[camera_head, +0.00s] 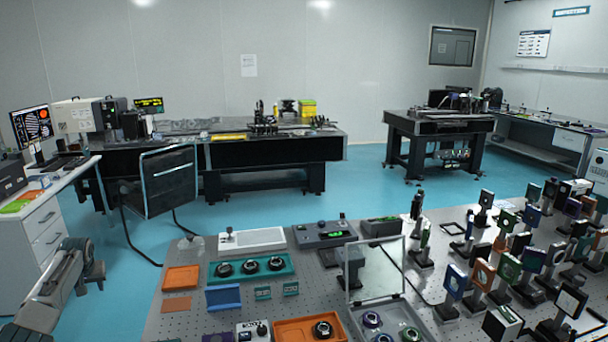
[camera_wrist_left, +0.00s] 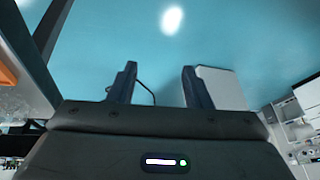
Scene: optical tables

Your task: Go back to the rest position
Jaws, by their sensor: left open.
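My left gripper (camera_head: 94,272) shows at the lower left of the head view, left of the optical table and clear of it. My right gripper is in neither view. The near optical table (camera_head: 180,325) is a grey perforated plate that fills the lower middle and right of the head view.
On the near table are an orange tray (camera_head: 181,279), a teal holder (camera_head: 251,269) with black ring mounts, a clear-sided box (camera_head: 376,270) and many posted optics at right. A white drawer unit (camera_head: 45,230) stands left. Blue floor (camera_head: 120,285) is free between.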

